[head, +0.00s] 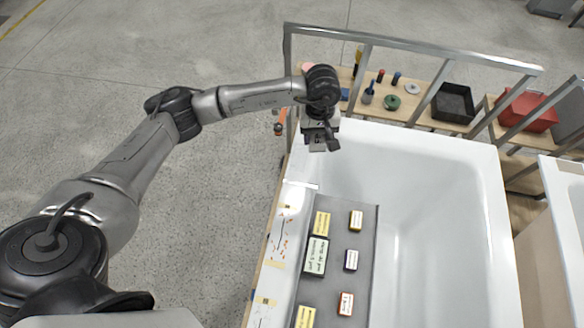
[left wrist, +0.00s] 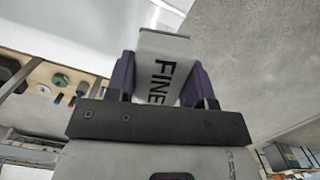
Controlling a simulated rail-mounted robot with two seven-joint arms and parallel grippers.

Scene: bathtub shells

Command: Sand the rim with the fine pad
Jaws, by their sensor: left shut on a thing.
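My left gripper (head: 321,140) is over the far left corner of the white bathtub (head: 420,190), close to its rim (head: 298,172). In the left wrist view, a pale grey block marked FINE, the fine pad (left wrist: 163,72), sits between the two dark fingers, which are shut on it. In the head view the pad is mostly hidden by the gripper. I cannot tell whether the pad touches the rim. The left rim bears orange-red marks and small yellowish patches. My right gripper is in neither view.
A dark grey board (head: 366,225) with several labelled blocks lies along the tub's left side. A metal rail (head: 420,52) runs behind the tub. A second tub stands at right.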

